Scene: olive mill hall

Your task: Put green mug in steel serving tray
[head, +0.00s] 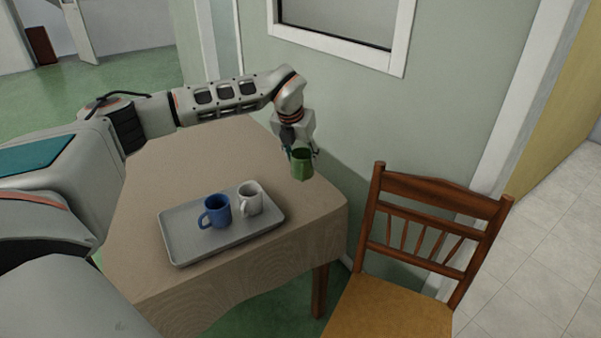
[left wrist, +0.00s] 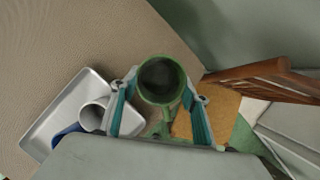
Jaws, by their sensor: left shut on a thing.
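The green mug (head: 302,165) is near the far right corner of the table in the head view. My left gripper (head: 297,150) reaches down to it from above and is shut on it. In the left wrist view the mug (left wrist: 162,80) shows its open rim between the two fingers of the gripper (left wrist: 160,110). I cannot tell whether it touches the table. The steel serving tray (head: 178,242) lies on the table to the left and nearer, and holds a blue mug (head: 215,211) and a white mug (head: 250,198). My right gripper is not in view.
The table (head: 190,165) has a beige cloth, with bare room behind the tray and between tray and green mug. The tray's left and front parts are bare. A wooden chair (head: 425,225) stands right of the table. A wall with a framed window (head: 340,30) is behind.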

